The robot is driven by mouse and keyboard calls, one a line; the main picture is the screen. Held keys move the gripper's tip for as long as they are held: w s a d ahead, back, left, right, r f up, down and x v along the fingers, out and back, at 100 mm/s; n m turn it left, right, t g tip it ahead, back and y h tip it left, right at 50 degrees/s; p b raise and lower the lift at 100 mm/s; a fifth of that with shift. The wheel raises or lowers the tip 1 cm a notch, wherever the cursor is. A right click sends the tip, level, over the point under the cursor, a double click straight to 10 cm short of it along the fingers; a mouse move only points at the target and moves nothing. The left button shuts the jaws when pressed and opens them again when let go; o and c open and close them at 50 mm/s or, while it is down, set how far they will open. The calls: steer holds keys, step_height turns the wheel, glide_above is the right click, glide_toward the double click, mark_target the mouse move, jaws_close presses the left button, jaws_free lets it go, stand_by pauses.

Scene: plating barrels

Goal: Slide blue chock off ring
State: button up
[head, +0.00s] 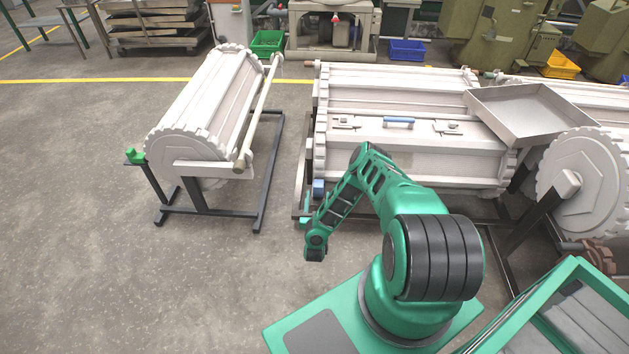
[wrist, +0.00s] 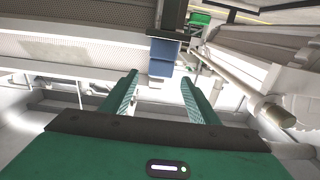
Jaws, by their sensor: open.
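The blue chock (wrist: 162,57) is in the upper middle of the wrist view, just past the fingertips and roughly between them, below a dark upright part. In the head view the blue chock (head: 318,188) sits low at the left end of the middle white barrel (head: 400,157), by its toothed ring (head: 311,150). My gripper (wrist: 160,80) is open, its two green fingers apart with nothing held between them. Whether a finger touches the chock cannot be told. In the head view my forearm and wrist hang at the barrel's left end, and the fingers are mostly hidden.
Another white barrel (head: 205,105) rests on a dark stand (head: 262,190) at left, with a green piece (head: 136,155) at its corner. A metal tray (head: 535,108) lies at right. A pale bar with a round end (wrist: 276,112) is close right of my fingers. Floor (head: 90,270) is clear at left.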

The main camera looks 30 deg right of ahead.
mark_target(318, 184)
steer(key=x, duration=1)
steer(key=shift+w+d+f, duration=0.1)
steer(key=shift+w, duration=0.25)
